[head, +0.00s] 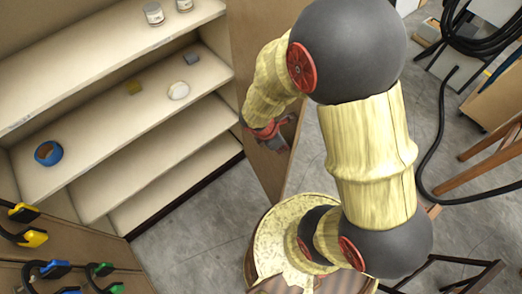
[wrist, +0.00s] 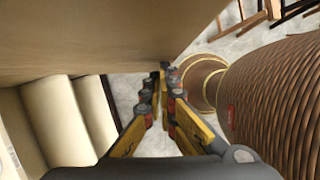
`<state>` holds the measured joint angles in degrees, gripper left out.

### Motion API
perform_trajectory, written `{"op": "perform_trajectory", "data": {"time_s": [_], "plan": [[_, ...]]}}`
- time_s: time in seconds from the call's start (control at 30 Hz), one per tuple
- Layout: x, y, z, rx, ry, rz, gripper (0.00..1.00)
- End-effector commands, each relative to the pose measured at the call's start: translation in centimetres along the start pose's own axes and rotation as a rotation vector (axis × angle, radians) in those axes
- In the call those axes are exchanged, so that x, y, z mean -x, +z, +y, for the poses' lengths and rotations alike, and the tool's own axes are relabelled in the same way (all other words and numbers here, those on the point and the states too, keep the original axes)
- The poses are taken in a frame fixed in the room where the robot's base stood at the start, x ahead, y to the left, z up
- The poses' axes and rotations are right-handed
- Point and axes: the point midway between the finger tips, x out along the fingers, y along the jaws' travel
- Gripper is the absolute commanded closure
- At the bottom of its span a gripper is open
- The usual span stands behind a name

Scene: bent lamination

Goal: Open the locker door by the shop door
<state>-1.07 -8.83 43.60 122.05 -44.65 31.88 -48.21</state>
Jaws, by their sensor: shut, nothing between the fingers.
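The locker (head: 120,120) stands at the left in the head view, with its pale shelves exposed. A brown panel, which looks like its door (head: 262,40), stands swung out from the right side of the shelves. In the wrist view, the door (wrist: 110,35) fills the upper left as a broad tan face, and the shelves (wrist: 65,115) show below it. My gripper (wrist: 166,80) is shut and empty, with its fingertips close to the door's lower edge there. I cannot tell whether they touch it. In the head view, my gripper (head: 280,138) shows small beside the door, partly hidden by my wrist.
A blue roll (head: 47,153), jars (head: 153,13) and small items lie on the shelves. Clamps (head: 30,237) hang at lower left. Black hose (head: 445,130) and wooden legs (head: 490,143) stand at right. Grey floor (head: 200,220) is clear before the shelves.

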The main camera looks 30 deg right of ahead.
Motion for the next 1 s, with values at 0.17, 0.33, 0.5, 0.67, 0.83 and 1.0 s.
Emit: {"op": "perform_trajectory", "data": {"time_s": [0.17,0.33,0.5,0.67,0.83,1.0], "plan": [[-1.6,4.0,-0.3,0.062,0.026,0.000,1.00],[-2.7,6.8,-0.3,0.117,0.047,0.000,1.00],[-3.5,8.7,-0.1,0.158,0.063,0.000,1.00],[-3.9,9.8,0.1,0.180,0.072,0.000,1.00],[-4.1,10.2,0.1,0.191,0.077,0.000,1.00],[-4.1,10.2,0.2,0.192,0.078,0.000,1.00]]}}
